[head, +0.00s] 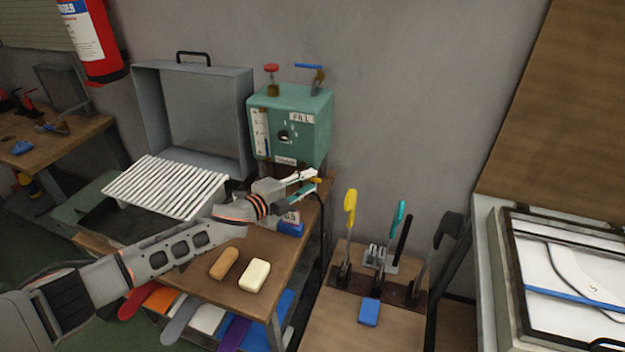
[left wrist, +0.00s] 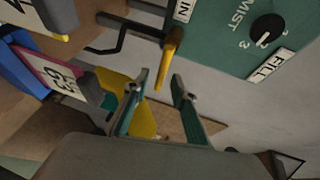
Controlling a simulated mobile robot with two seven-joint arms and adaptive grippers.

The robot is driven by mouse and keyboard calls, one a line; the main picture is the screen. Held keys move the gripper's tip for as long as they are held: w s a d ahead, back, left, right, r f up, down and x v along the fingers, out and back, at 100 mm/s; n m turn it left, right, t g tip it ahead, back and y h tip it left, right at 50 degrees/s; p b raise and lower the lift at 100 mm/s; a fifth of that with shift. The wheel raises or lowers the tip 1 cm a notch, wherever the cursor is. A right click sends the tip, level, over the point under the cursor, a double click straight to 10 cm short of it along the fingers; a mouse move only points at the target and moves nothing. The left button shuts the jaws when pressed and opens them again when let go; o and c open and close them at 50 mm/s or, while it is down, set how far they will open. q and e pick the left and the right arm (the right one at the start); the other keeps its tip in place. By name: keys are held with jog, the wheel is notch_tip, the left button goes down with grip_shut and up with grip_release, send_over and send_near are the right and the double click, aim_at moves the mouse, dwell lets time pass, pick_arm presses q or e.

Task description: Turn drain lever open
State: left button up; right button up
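The green box (head: 290,125) stands at the back of the bench, with a dial and a FILL label. The yellow drain lever (left wrist: 171,45) sticks out below the box's lower edge, beside a label whose visible end reads "IN". In the head view the lever (head: 317,180) is a small yellow spot at my left gripper's tips. My left gripper (left wrist: 161,84) is open, its two fingers on either side of the lever's free end. I cannot tell whether either finger touches it. In the head view this gripper (head: 306,183) partly hides the lever. My right gripper is not in view.
A white slatted rack (head: 165,187) and an open grey lid (head: 205,110) stand left of the box. A blue block with a numbered card (head: 290,226) sits below my gripper. Two soap-like bars (head: 254,275) lie in front. Upright tools (head: 349,205) stand to the right.

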pick_arm(q)
jog(key=shift+x, duration=1.2)
grip_shut()
